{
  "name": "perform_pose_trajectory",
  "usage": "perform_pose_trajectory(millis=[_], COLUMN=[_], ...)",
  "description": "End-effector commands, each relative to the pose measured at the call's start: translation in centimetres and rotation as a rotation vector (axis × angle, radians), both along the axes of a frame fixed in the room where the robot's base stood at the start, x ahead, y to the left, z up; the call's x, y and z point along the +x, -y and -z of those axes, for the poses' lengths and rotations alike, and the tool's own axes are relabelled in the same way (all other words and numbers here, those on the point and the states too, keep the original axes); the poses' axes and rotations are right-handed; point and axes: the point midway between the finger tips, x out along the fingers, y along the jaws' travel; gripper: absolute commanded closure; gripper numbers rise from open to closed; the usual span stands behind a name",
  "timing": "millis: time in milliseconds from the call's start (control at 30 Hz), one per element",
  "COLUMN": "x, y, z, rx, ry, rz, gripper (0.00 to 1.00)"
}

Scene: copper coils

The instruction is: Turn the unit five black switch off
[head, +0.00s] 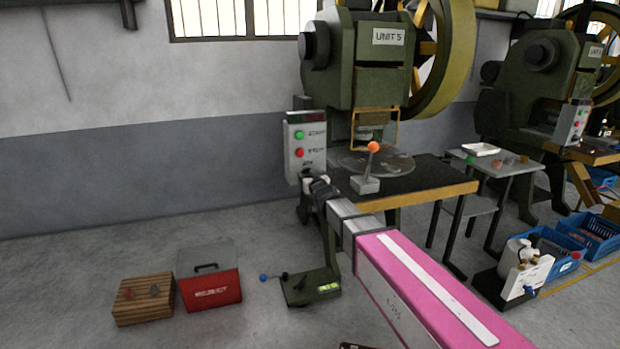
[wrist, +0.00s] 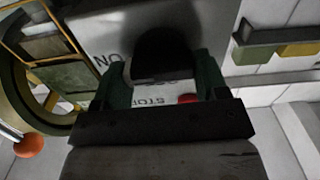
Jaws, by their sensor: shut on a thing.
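The unit five press (head: 375,65) stands at the upper middle, with a UNIT 5 label. A white control box (head: 292,165) hangs on its left side, with a green button (head: 299,134) and a red button (head: 299,153). My gripper (head: 312,184) is at the lower part of this box and hides the switch there in the head view. In the wrist view, my gripper (wrist: 163,72) is shut on the black switch (wrist: 166,52), one dark green finger on each side. Upside-down lettering shows on the panel, including ON and STOP. The red button (wrist: 188,98) shows beside the right finger.
A lever with an orange knob (head: 373,147) stands on the press table (head: 430,180) right of my gripper. A red toolbox (head: 210,290), a wooden crate (head: 143,310) and a green foot pedal (head: 310,287) are on the floor.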

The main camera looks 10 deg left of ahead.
Motion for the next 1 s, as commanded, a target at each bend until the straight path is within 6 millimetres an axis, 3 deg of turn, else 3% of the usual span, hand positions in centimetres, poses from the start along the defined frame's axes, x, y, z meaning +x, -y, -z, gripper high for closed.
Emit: perform_pose_trajectory(millis=[1000], x=[-0.26], y=[-0.35], z=[0.12], rx=[-0.743], ry=[0.454], rz=[-0.001], gripper=[0.57])
